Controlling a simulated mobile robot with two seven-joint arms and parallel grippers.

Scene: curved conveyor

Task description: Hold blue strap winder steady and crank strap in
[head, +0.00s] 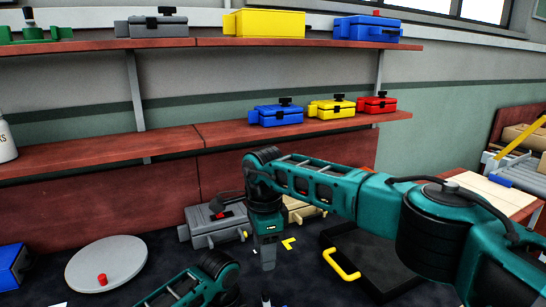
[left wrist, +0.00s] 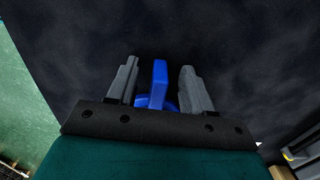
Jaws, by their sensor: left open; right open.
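In the left wrist view a blue part (left wrist: 159,82) stands between the two grey fingers of my left gripper (left wrist: 158,70). The gripper is open, with a gap on each side of the part. This may be a piece of the blue strap winder; its whole shape is hidden by the gripper body. In the head view my left arm shows at the bottom, and its fingers are not visible. My right gripper (head: 268,266) points down over the dark table near the middle; it is open, but its fingertips are hard to make out. I see no strap clearly.
A grey turntable-like disc (head: 105,264) with a red knob lies on the left. A blue box (head: 10,266) is at the left edge. A grey box (head: 214,229) stands behind my right gripper. A black case (head: 375,262) with a yellow handle lies right. Shelves (head: 185,142) hold coloured boxes.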

